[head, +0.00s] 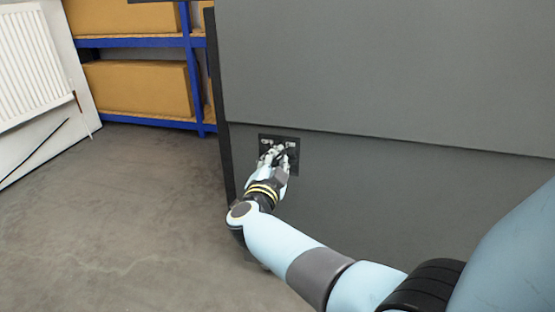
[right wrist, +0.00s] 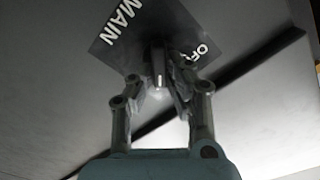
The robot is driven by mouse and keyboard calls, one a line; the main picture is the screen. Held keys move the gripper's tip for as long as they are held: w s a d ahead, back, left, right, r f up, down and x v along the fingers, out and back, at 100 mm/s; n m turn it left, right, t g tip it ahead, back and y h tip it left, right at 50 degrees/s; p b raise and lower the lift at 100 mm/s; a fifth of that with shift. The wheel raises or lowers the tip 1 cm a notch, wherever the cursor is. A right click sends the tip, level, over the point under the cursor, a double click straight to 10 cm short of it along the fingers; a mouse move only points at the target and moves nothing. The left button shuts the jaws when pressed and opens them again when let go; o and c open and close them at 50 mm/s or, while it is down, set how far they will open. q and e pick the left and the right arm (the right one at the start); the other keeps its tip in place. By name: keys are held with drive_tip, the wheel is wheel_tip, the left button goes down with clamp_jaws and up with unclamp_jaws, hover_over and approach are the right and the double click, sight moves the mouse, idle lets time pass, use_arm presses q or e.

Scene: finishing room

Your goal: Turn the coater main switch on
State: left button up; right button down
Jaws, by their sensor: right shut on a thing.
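The main switch is a dark square plate (head: 294,163) on the lower part of a large grey cabinet (head: 380,90). In the right wrist view the plate (right wrist: 105,52) appears turned, with the white word MAIN and the letters OF showing; the rest of that label is hidden by a finger. A dark knob (right wrist: 157,66) with a white mark stands out of the plate. My right gripper (right wrist: 159,82) has its fingertips on both sides of the knob and is shut on it. In the head view the right gripper (head: 276,152) covers much of the plate. My left gripper is out of view.
A blue shelf rack (head: 150,43) with cardboard boxes (head: 135,88) stands at the back left. A white radiator (head: 22,60) is on the left wall. The grey floor (head: 110,220) left of the cabinet is clear.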

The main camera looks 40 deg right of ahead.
drive_tip(key=shift+f, duration=0.2)
idle(0.3)
drive_tip(key=c, duration=1.3)
unclamp_jaws()
drive_tip(key=shift+r, duration=0.1)
